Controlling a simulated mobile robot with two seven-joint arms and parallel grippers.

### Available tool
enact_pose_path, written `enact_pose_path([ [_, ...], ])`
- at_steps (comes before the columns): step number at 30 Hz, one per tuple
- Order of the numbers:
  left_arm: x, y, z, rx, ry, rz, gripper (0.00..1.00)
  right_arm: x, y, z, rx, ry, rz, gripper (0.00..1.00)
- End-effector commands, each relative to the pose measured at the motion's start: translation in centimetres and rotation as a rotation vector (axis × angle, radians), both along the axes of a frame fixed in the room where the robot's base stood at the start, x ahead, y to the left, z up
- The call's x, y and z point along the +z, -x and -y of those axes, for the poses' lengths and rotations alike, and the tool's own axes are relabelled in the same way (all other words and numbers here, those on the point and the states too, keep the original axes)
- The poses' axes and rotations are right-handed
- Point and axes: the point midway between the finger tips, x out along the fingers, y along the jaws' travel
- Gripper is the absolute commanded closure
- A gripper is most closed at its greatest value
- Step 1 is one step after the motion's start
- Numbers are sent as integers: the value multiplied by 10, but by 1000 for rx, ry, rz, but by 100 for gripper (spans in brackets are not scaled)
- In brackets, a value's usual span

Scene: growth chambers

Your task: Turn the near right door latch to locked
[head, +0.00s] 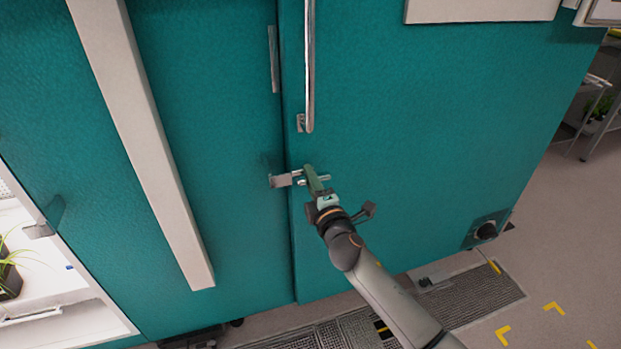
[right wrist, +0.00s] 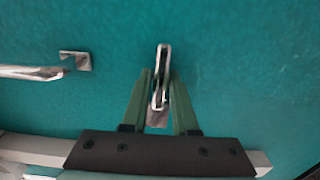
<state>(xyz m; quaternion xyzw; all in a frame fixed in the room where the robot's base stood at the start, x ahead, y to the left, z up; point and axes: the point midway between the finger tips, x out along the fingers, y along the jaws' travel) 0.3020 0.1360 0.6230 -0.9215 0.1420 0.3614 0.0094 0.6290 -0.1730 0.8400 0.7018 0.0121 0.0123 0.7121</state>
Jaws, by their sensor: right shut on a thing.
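The latch (head: 283,180) is a small metal piece on the teal door (head: 420,110), close to the seam with the teal panel on its left. A flat metal part of it reaches left across the seam, and a short bar shows to the right of my fingers. My right gripper (head: 311,174) is at the latch, with its green fingers shut on it. In the right wrist view the narrow metal latch lever (right wrist: 162,60) stands upright in the picture between the two fingers. The fingers hide part of the latch. My left gripper is out of view.
A long vertical metal handle (head: 309,60) is fixed to the door above the latch. A pale bar (head: 150,150) runs down the teal panel on the left. A black knob (head: 486,231) sits low on the right. A floor grate (head: 470,298) lies below.

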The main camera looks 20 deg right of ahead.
Motion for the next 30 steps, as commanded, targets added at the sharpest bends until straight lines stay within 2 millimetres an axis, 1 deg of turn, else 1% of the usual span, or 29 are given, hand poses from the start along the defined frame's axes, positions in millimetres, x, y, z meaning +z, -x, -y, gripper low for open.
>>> enact_pose_path([
  [7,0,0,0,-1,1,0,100,0,0,0,1,3,1,100],
  [8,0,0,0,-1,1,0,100,0,0,0,1,3,1,71],
  [15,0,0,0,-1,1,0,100,0,0,0,0,1,1,44],
  [22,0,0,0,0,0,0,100,0,0,0,0,1,0,43],
  [25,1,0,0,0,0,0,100,0,3,0,0,1,0,43],
  [28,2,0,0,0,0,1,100,0,12,1,0,1,-1,43],
  [30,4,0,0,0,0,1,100,0,23,1,-1,1,-2,43],
])
